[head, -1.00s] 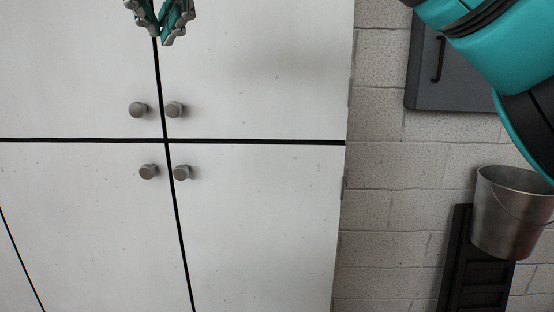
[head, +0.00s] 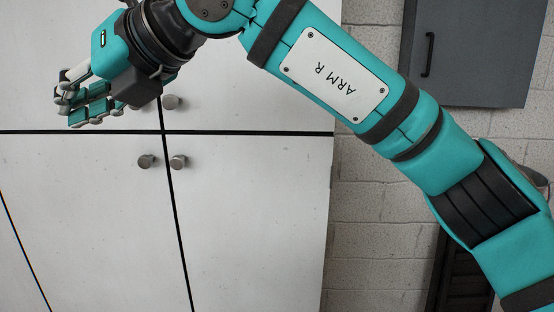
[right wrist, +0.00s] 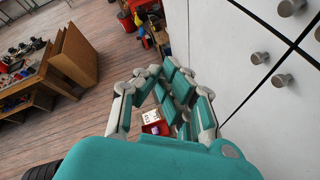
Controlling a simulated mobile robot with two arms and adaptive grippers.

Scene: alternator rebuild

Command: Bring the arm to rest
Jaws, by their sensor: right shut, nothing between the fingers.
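My right arm (head: 335,75), marked "ARM R", crosses the head view from the lower right to the upper left. My right gripper (head: 72,108) is at the upper left, in front of the white cabinet (head: 250,220). It is shut with nothing between its fingers. In the right wrist view the gripper (right wrist: 165,75) points out over the wooden floor, with the cabinet beside it on the right. My left gripper is not in either view.
Round cabinet knobs (head: 179,162) stick out near the arm. A grey wall box (head: 470,50) hangs at the right. In the right wrist view, a wooden bench (right wrist: 38,85) with parts stands at the left, and red items (right wrist: 140,8) lie at the top. Open floor (right wrist: 110,45) lies between.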

